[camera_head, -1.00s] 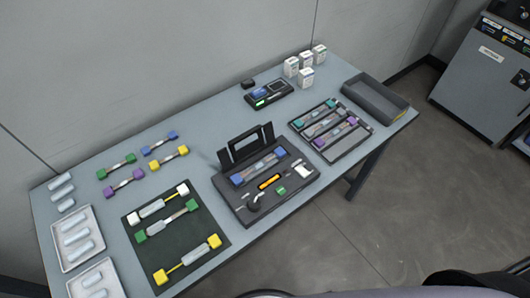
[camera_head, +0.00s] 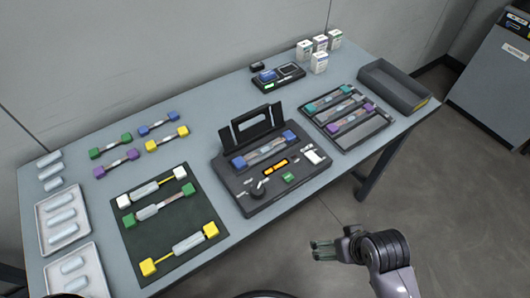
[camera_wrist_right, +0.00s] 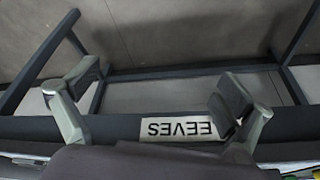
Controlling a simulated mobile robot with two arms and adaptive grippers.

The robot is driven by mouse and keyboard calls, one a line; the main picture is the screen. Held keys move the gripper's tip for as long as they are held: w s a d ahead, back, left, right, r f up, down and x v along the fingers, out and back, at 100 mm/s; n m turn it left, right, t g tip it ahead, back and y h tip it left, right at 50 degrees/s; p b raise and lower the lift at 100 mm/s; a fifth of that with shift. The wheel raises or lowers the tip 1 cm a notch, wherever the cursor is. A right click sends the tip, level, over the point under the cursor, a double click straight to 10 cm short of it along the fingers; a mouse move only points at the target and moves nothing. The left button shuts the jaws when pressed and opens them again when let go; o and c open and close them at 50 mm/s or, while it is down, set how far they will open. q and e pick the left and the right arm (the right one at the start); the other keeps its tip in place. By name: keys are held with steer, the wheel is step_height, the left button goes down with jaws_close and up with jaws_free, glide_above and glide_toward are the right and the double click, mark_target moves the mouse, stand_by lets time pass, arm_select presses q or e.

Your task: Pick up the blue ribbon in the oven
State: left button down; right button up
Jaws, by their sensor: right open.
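A blue-ended ribbon (camera_head: 264,152) lies in the black device (camera_head: 243,187) at the middle of the table, whose lid stands open behind it; I take this device as the oven. Another blue-ended ribbon (camera_head: 158,124) lies on the table at the back left. My right gripper (camera_head: 322,250) is open and empty in front of the table's front edge, to the lower right of the device. In the right wrist view its two fingers (camera_wrist_right: 158,86) are spread, with nothing between them. My left gripper is not in view.
A dark mat (camera_head: 143,219) with several ribbons lies left of the device. A rack (camera_head: 376,137) of ribbons and an empty dark tray (camera_head: 394,88) are to its right. White boxes (camera_head: 319,63) stand at the back. A label reading "EEVES" (camera_wrist_right: 178,128) shows in the wrist view.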

steer(key=w+a+r+n+y, duration=0.1)
steer(key=w+a+r+n, duration=0.1)
steer(key=w+a+r, duration=0.2)
steer(key=w+a+r+n+y, duration=0.2)
steer(key=w+a+r, duration=0.2)
steer(key=a+r, duration=0.1)
steer(key=w+a+r+n+y+b, duration=0.1)
steer(key=w+a+r+n, duration=0.1)
steer(key=w+a+r, duration=0.2)
steer(key=shift+w+a+r, duration=0.15)
steer(key=shift+w+r, duration=0.15)
steer(key=shift+r, duration=0.35)
steer(key=w+a+r+n, duration=0.1)
steer(key=w+r+n, duration=0.1)
steer(key=w+r, duration=0.3)
steer(key=n+g+h, duration=0.1)
glide_toward(271, 145)
steer(key=x, duration=0.8)
steer(key=shift+w+a+f, duration=0.1)
steer(key=shift+w+a, duration=0.15)
steer(key=shift+s+d, duration=0.1)
steer(key=c, duration=1.5)
steer(key=shift+d+h, duration=0.1)
steer(key=shift+h, duration=0.2)
steer(key=c, duration=0.4)
